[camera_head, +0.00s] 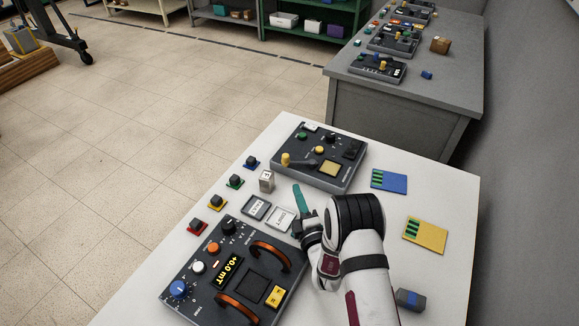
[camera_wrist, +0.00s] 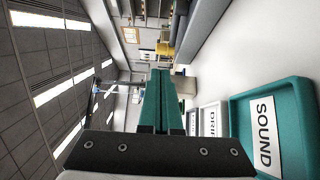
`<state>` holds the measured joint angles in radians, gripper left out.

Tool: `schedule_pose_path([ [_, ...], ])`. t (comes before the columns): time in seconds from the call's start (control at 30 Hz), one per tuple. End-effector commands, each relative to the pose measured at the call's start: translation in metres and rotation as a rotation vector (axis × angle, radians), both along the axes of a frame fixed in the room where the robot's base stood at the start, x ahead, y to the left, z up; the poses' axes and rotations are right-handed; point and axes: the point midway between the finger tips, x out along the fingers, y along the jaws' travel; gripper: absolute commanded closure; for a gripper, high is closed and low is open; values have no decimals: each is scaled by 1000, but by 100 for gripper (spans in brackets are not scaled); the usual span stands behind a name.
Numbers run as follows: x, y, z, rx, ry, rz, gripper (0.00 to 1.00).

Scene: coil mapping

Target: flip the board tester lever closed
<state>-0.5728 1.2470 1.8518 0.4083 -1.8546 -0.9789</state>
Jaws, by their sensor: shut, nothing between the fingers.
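The board tester appears to be the dark grey box (camera_head: 312,183) at the back of the white table. A yellow-topped lever (camera_head: 286,160) stands up at its left front corner. A yellow square pad (camera_head: 330,168) and a yellow round knob (camera_head: 319,150) are on its top. My gripper (camera_head: 297,187) has teal fingers, shut and empty, just in front of the tester and right of the lever, apparently apart from it. The shut fingers also fill the middle of the wrist view (camera_wrist: 161,75). Yellow parts show beyond them there, too small to identify surely.
A coil panel (camera_head: 208,270) with orange rings and a display stands at front left. Two labelled trays (camera_head: 268,213) lie between the panels; a teal tray marked SOUND (camera_wrist: 240,130) shows in the wrist view. Blue (camera_head: 389,181) and yellow (camera_head: 425,235) boards lie right. Small coloured blocks line the left edge.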

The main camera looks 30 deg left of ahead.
Motion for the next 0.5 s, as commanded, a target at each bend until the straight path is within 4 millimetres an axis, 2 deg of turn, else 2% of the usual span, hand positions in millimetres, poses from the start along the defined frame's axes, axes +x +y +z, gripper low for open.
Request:
schedule_pose_path([
  [0.17, 4, 3, 0, 1, 1, -1, 100],
  [0.5, 51, 46, 1, 4, 1, -1, 100],
])
